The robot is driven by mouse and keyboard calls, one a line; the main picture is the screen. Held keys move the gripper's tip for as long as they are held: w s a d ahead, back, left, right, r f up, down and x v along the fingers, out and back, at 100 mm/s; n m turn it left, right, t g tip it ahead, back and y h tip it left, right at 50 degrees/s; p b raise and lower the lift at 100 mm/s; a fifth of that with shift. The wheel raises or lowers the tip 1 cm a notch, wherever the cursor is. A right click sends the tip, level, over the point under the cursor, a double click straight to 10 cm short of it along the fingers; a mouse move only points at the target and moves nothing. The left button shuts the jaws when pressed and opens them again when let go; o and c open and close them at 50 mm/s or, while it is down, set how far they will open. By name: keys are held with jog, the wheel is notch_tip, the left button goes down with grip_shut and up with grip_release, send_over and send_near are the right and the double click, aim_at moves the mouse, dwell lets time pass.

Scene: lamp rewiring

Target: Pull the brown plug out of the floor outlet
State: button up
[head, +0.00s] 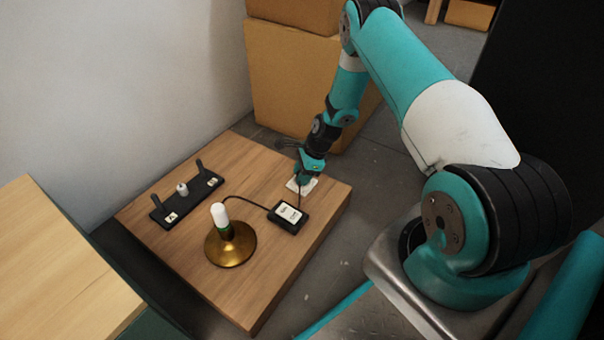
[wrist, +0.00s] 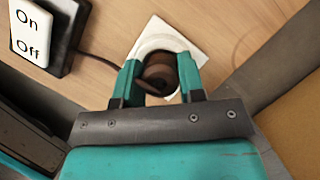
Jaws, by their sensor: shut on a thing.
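In the wrist view the brown plug (wrist: 160,72) is between the fingers of my gripper (wrist: 160,82), which is shut on it. The plug sits over the white floor outlet (wrist: 186,42), set in the wooden surface. I cannot tell whether the plug is fully seated. In the head view my gripper (head: 304,178) is down at the white outlet plate (head: 301,187) and hides the plug. A dark cord (wrist: 100,52) runs from the plug towards the black On/Off switch box (wrist: 62,20), which also shows in the head view (head: 288,216).
A brass lamp base (head: 231,244) with a white bulb (head: 219,214) stands on the wooden platform (head: 190,275). A black rack (head: 187,197) with upright posts lies behind it. Cardboard boxes (head: 290,85) stand beyond the platform. Another wooden table (head: 55,260) is at left.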

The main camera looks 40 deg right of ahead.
jog(key=shift+r+p, duration=2.3)
jog(key=shift+r, duration=0.1)
jog(key=shift+f, duration=0.1)
